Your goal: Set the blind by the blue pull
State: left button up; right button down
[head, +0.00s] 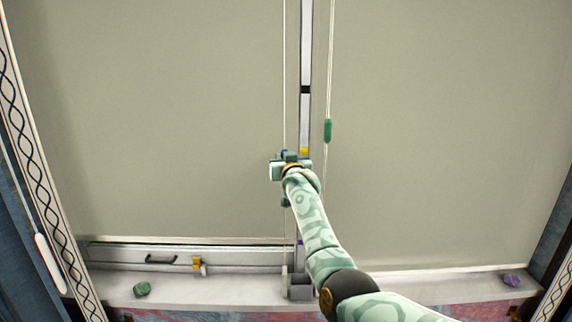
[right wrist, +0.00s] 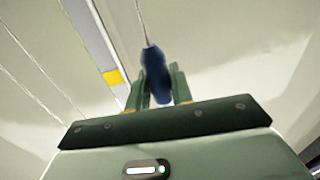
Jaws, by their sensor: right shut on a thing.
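My right gripper (head: 288,160) is at the centre post in the head view, on the end of my arm from the lower right. In the right wrist view my right gripper (right wrist: 159,88) is shut on the blue pull (right wrist: 156,72), which hangs on a thin cord between the fingers. In the head view the gripper mostly hides this pull. The left blind (head: 165,130) is down to just above the lower window frame, leaving a narrow gap. The right blind (head: 440,140) reaches nearly to the sill. My left gripper is not in view.
A green pull (head: 327,131) hangs right of the post (head: 306,60), which bears a black and a yellow mark (head: 304,151). A white pull (head: 49,262) hangs at far left. A green stone (head: 141,289) and a purple stone (head: 511,280) lie on the sill (head: 220,291).

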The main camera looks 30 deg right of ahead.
jog(key=c, duration=1.3)
grip_release()
jog(key=shift+w, duration=0.1)
jog(key=shift+s+a+f, duration=0.1)
jog(key=shift+s, duration=0.4)
jog(key=b+v, duration=0.1)
jog(key=v, duration=1.4)
jog(key=shift+s, duration=0.15)
